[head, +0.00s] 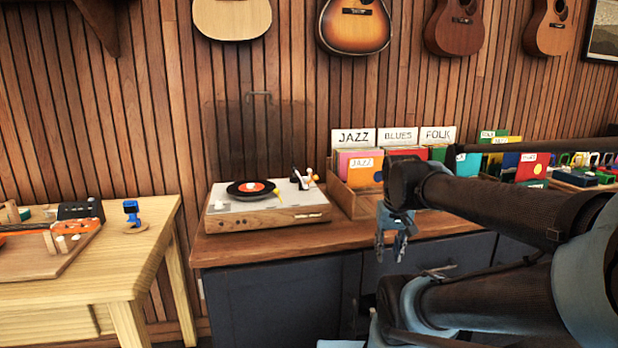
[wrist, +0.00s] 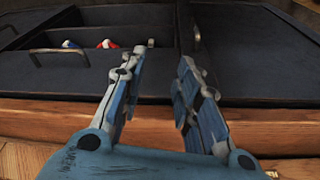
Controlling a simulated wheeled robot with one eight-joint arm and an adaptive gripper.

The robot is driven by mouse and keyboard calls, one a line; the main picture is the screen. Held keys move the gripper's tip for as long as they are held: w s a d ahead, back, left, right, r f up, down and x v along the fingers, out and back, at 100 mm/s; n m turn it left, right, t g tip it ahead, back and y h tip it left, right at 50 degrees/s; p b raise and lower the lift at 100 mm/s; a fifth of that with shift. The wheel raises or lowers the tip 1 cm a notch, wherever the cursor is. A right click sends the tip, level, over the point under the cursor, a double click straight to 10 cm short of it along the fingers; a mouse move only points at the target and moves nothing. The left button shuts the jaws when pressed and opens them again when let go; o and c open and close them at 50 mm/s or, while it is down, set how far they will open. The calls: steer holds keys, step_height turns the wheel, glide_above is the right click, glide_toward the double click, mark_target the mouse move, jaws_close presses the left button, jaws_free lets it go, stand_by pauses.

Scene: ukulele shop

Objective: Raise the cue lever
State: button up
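The record player (head: 228,222), with a wooden base and pale top, sits on the wooden counter. A black record with an orange label (head: 258,188) lies on its platter. At its back right is a tonearm assembly (head: 303,181) with white, orange and black parts; the cue lever is too small to tell apart there. My gripper (head: 391,252) hangs in front of the counter's edge, right of and lower than the record player, apart from it. In the wrist view my gripper (wrist: 160,66) has its two blue fingers spread with nothing between them. The record player is not in the wrist view.
The dark transparent lid (head: 258,140) stands raised behind the player. A wooden record crate (head: 350,200) stands to its right. The wrist view shows dark cabinet fronts and an open drawer (wrist: 75,62) with small red, blue and white things. A light wooden table (head: 150,245) stands left.

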steer(key=w+a+r, duration=0.3)
steer(key=w+r, duration=0.6)
step_height(320, 180, up, 16)
steer(key=t, duration=0.2)
glide_above(310, 170)
steer(key=s, duration=0.6)
steer(key=shift+n, duration=0.4)
steer(key=x, duration=1.6)
steer(key=shift+w+a+f, duration=0.2)
steer(key=shift+w+f, duration=0.05)
steer(key=shift+w, duration=0.1)
jaws_close()
